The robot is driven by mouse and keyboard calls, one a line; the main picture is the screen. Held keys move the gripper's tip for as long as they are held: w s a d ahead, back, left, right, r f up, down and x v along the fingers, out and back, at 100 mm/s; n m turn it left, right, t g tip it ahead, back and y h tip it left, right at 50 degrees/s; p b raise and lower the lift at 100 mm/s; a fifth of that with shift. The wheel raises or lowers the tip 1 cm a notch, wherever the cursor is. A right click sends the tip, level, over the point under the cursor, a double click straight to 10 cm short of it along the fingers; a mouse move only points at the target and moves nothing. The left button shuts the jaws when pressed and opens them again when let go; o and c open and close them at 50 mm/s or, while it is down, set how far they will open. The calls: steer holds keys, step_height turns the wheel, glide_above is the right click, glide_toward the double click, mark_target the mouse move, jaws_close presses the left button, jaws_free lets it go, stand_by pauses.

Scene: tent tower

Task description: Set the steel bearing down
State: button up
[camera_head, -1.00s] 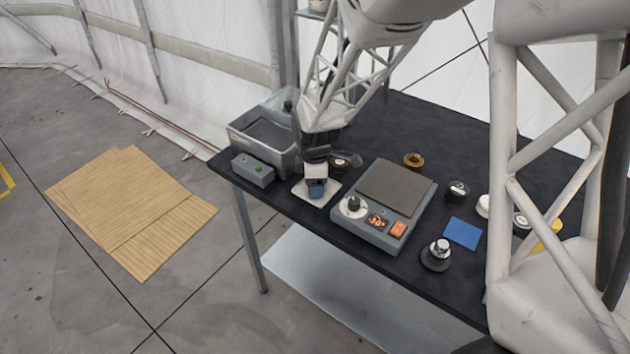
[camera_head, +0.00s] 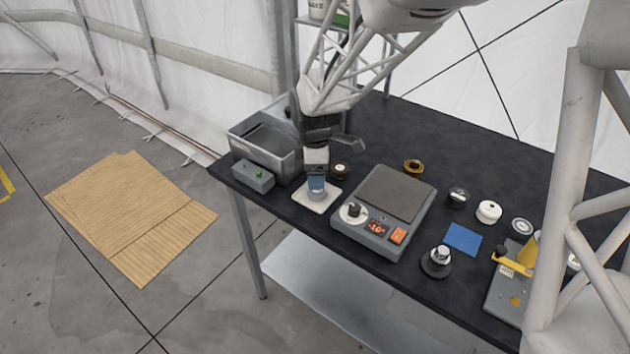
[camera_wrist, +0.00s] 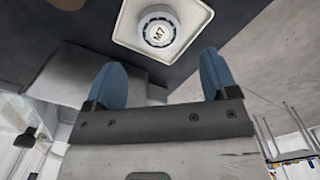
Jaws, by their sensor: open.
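In the head view, the bearing (camera_head: 317,195) rests on the same pad (camera_head: 329,203) near the table's left front edge, partly hidden by my gripper. My gripper (camera_head: 316,183) is just above it, with blue fingertips. In the wrist view, the two blue fingers of my gripper (camera_wrist: 160,62) stand wide apart with nothing between them. The bearing lies beyond the fingertips, apart from them.
A scale (camera_head: 384,212) stands to the right. More small parts and a yellow-handled tool (camera_head: 512,266) lie farther right.

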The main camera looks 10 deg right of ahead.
steer(key=shift+r, duration=2.95)
steer(key=s+d+r+m+t, duration=0.1)
steer(key=s+d+r+m, duration=0.2)
steer(key=s+m, duration=0.2)
steer(key=s+d+r+m, duration=0.2)
steer(key=s+r+m, duration=0.2)
steer(key=s, duration=0.8)
steer(key=s+d+r+m+t, duration=0.1)
steer(key=s+d+r+m, duration=0.2)
steer(key=s+m, duration=0.5)
steer(key=shift+s+d+r+t, duration=0.25)
steer(key=shift+s+d+t, duration=0.1)
steer(key=shift+s, duration=0.4)
